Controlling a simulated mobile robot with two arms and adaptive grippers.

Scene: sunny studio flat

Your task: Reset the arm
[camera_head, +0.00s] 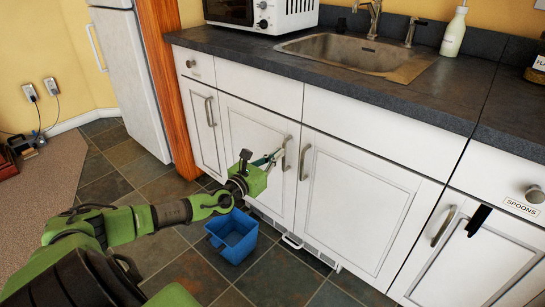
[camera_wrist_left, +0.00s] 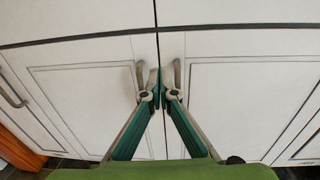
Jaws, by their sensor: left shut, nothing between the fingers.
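My left arm (camera_head: 150,220) is green and dark grey and reaches in from the lower left of the head view. My left gripper (camera_head: 278,154) is shut and empty, with teal fingers pointing at the white cupboard doors under the sink. In the wrist view the left gripper (camera_wrist_left: 159,93) lies in front of the seam between two doors, close to the left door handle (camera_wrist_left: 140,76) and the right door handle (camera_wrist_left: 178,74). I cannot tell whether the fingertips touch a handle.
A blue bin (camera_head: 232,236) stands on the tiles below the gripper. The dark counter (camera_head: 440,92) holds a sink (camera_head: 350,53), a microwave (camera_head: 262,14) and a soap bottle (camera_head: 454,32). A fridge (camera_head: 132,75) stands at left. The tiled floor between fridge and bin is mostly clear.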

